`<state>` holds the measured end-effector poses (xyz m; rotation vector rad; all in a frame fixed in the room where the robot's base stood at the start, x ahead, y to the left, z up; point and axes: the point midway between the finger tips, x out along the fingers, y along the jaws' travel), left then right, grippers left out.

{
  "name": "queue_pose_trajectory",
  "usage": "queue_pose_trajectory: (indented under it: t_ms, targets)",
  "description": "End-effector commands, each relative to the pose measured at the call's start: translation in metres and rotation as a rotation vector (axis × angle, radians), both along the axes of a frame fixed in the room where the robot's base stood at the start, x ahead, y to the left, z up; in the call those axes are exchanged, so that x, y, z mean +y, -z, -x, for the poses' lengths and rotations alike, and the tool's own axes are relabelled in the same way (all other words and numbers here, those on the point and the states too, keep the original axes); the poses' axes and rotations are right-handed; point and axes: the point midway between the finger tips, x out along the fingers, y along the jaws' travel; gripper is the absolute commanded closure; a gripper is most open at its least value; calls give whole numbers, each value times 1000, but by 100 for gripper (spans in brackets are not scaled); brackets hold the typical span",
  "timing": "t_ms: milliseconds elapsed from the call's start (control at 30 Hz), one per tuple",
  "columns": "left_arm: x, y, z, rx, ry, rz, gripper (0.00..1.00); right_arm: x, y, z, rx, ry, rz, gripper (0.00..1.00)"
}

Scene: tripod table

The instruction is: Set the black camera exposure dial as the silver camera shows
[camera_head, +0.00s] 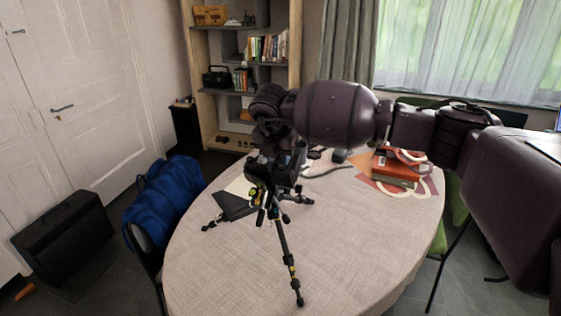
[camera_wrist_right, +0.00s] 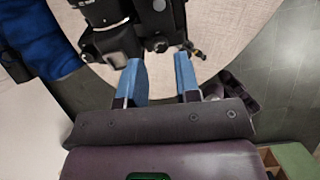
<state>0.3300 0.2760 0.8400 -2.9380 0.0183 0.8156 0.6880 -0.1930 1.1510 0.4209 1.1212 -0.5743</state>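A black camera (camera_wrist_right: 120,42) on a tripod shows in the right wrist view. In the head view the tripod (camera_head: 285,245) stands on the round table (camera_head: 345,265), and its top is partly hidden by my right arm. My right gripper shows in the right wrist view (camera_wrist_right: 160,64), with its two blue fingers apart and their tips close to the camera. I cannot tell whether they touch it, and nothing is clearly clamped between them. The exposure dial cannot be made out. I cannot identify a silver camera in either view. My left gripper is not in view.
A red book stack (camera_head: 398,170) with pale rings lies at the table's back right. A dark folder (camera_head: 236,207) lies by the tripod. A blue jacket (camera_head: 165,205) hangs over a chair at left. A black case (camera_head: 65,235) stands on the floor. The table's front is clear.

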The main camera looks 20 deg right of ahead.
Motion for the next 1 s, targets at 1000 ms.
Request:
queue_pose_trajectory:
  t_ms: [1000]
  targets:
    - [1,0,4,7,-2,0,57,-8,34,-12,2,-10,2,100]
